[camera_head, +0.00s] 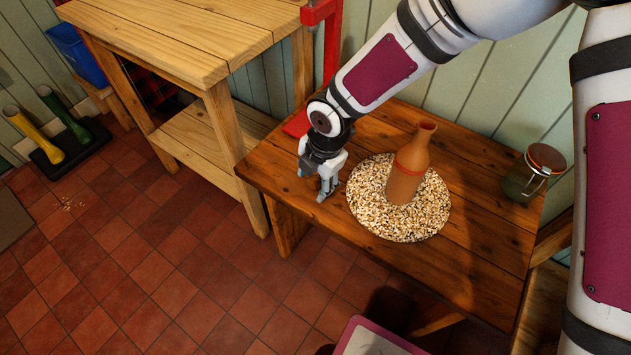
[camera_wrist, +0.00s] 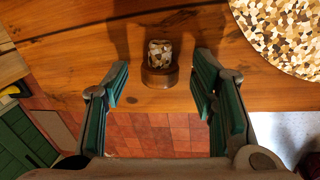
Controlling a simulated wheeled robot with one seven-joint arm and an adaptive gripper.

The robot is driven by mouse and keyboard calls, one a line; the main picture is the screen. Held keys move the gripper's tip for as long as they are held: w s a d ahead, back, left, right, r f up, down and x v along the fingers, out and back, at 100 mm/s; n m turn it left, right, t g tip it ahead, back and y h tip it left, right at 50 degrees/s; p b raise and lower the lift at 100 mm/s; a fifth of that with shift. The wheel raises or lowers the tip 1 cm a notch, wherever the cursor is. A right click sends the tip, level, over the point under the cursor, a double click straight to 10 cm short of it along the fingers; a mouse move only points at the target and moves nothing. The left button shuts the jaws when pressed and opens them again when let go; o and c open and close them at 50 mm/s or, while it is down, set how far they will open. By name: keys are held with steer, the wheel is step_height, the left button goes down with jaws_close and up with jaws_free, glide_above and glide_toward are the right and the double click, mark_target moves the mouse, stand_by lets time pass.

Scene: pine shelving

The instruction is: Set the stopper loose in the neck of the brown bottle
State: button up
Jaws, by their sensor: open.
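The brown bottle (camera_head: 408,172) stands upright on a round speckled mat (camera_head: 430,225) on the wooden bench; its neck is open and empty. My gripper (camera_head: 326,190) is low over the bench, left of the mat. In the wrist view my gripper (camera_wrist: 162,75) is open, one green-padded finger on each side of a small stopper. The stopper (camera_wrist: 160,78) has a speckled top and a brown round base and appears to stand on the bench near its edge. I see no finger touching it. In the head view I cannot make the stopper out.
The mat also shows in the wrist view (camera_wrist: 285,35). A lidded glass jar (camera_head: 530,178) stands at the bench's right end. A red upright frame (camera_head: 322,40) rises behind my gripper. A taller pine table (camera_head: 190,35) adjoins at left. Bare bench lies between mat and jar.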

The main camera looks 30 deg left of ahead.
steer(key=c, duration=0.9)
steer(key=shift+o, duration=0.2)
steer(key=shift+r, duration=0.1)
